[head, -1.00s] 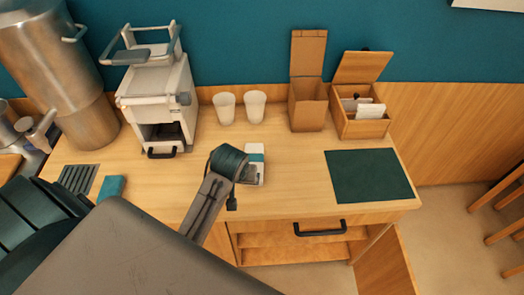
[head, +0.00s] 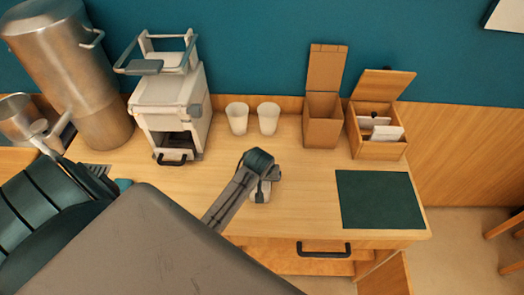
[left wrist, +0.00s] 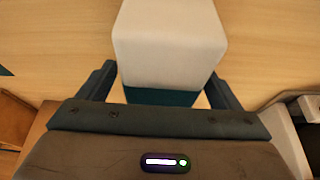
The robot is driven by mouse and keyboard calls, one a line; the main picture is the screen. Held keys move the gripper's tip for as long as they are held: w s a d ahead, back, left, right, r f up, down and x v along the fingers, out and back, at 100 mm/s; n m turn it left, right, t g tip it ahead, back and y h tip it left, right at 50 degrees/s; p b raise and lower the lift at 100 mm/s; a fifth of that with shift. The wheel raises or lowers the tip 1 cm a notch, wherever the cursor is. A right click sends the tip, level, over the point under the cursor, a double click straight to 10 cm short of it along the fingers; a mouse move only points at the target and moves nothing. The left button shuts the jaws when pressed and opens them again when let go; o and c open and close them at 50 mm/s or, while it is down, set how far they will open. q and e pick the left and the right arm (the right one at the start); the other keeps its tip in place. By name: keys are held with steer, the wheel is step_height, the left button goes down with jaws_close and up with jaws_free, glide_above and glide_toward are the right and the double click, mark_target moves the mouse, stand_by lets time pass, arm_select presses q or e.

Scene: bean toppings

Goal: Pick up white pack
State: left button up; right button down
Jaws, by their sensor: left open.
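The white pack (left wrist: 170,45) is a block with a teal band and stands on the wooden counter. In the left wrist view it lies between the two dark fingers of my left gripper (left wrist: 162,75). The fingers are open, one on each side of the pack, with a visible gap on at least the left. In the head view my left gripper (head: 262,188) is over the pack and hides most of it. My right gripper is not in view.
Two white cups (head: 252,119) stand behind the gripper. A white machine (head: 172,105) and a steel urn (head: 75,70) are at left. A tall box (head: 322,120) and a wooden box with white packets (head: 378,148) are at back right. A dark green mat (head: 380,199) lies at right.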

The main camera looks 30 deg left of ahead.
arm_select(q)
steer(key=shift+w+a+f, duration=0.1)
steer(key=shift+a+f, duration=0.05)
steer(key=shift+f, duration=0.3)
steer(key=shift+a+f, duration=0.1)
steer(key=shift+f, duration=0.2)
steer(key=shift+w+f, duration=0.2)
steer(key=shift+f, duration=0.05)
steer(key=shift+s, duration=0.1)
steer(key=shift+f, duration=0.25)
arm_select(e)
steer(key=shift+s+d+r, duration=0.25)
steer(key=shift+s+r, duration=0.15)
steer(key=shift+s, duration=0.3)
arm_select(q)
steer(key=shift+c, duration=0.4)
steer(key=c, duration=1)
steer(key=shift+c, duration=0.6)
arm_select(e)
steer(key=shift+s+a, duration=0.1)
